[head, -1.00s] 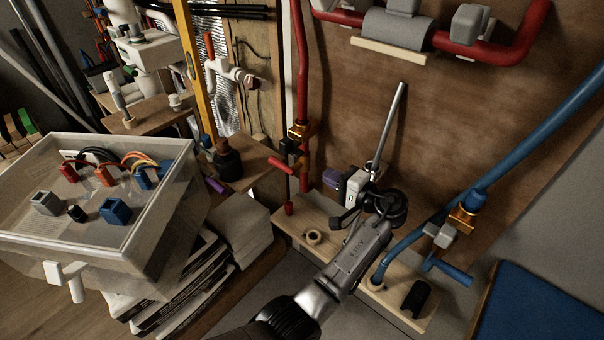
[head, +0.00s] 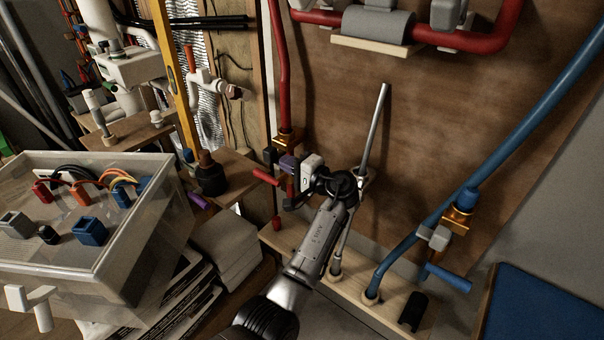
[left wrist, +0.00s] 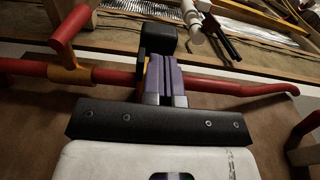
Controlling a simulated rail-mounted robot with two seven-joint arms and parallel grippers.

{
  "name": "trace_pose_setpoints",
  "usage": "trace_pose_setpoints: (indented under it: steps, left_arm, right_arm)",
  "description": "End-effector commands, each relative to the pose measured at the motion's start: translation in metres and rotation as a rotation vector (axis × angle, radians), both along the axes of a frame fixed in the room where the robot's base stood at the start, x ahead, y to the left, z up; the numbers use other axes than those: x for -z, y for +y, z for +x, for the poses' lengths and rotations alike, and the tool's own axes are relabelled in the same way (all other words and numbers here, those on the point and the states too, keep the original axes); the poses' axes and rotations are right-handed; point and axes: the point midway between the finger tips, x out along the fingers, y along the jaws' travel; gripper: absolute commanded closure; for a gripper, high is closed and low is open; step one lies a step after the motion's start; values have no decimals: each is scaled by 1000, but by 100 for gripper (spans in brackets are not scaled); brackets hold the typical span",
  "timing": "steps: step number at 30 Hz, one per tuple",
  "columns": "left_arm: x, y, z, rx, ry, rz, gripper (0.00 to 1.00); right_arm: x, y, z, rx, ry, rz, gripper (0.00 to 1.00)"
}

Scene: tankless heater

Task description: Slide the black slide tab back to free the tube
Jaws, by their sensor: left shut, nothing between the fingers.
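My left gripper (head: 285,162) is at the red upright pipe (head: 281,70), near its brass fitting (head: 285,139). Its purple-padded fingers are shut together with nothing between them; they also show in the left wrist view (left wrist: 164,80). A small black block (head: 269,157) sits at the fingertips beside the pipe. It also shows in the left wrist view (left wrist: 157,40); I cannot tell whether it is the slide tab or whether the fingers touch it. The fingers hide part of the fitting. My right gripper is not in view.
A grey metal tube (head: 373,130) leans behind my left arm. A blue pipe (head: 540,122) with a valve stands right, in a wooden block (head: 392,330). A clear box (head: 90,262) of connectors is left.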

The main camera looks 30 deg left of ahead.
Motion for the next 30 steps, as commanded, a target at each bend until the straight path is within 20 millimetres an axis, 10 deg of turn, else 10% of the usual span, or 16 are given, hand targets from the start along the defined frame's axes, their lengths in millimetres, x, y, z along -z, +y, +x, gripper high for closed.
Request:
trace_pose_setpoints:
  steps: [30]
  left_arm:
    - [-2,60,3,-3,2,1,100]
  right_arm:
    - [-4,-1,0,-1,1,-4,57]
